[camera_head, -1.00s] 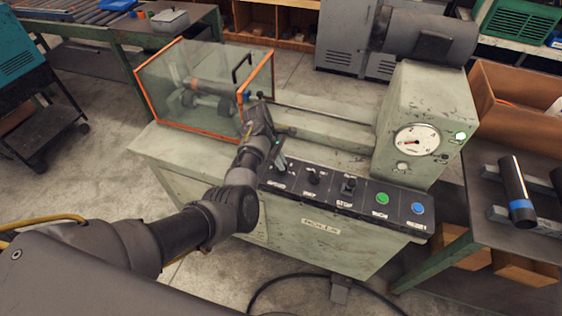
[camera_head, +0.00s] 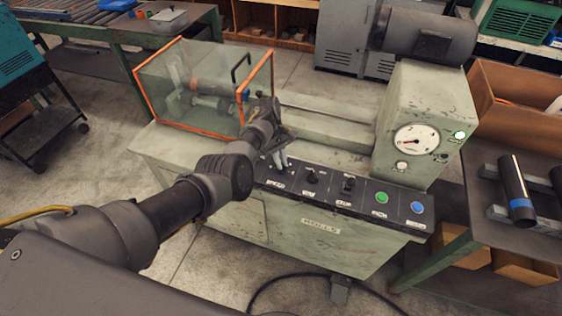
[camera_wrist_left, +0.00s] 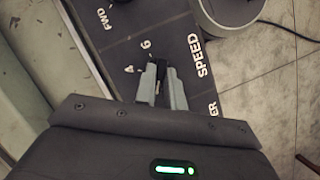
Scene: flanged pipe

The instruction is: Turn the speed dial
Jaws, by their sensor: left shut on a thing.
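The speed dial (camera_wrist_left: 160,85) is a small dark knob on the black control panel, seen in the left wrist view between my finger tips. The digits 4 and 6 show beside it, with the word SPEED to the right. My left gripper (camera_wrist_left: 162,86) is shut on the dial, and its fingers hide much of it. In the head view my left gripper (camera_head: 281,161) reaches down to the left part of the panel (camera_head: 365,209). My right gripper is not in view.
Two dark knobs (camera_head: 312,177), a green button (camera_head: 381,198) and a blue button (camera_head: 417,208) sit to the right on the panel. A clear guard box with orange edges (camera_head: 188,95) stands behind the gripper. A round gauge (camera_head: 416,140) is at the right.

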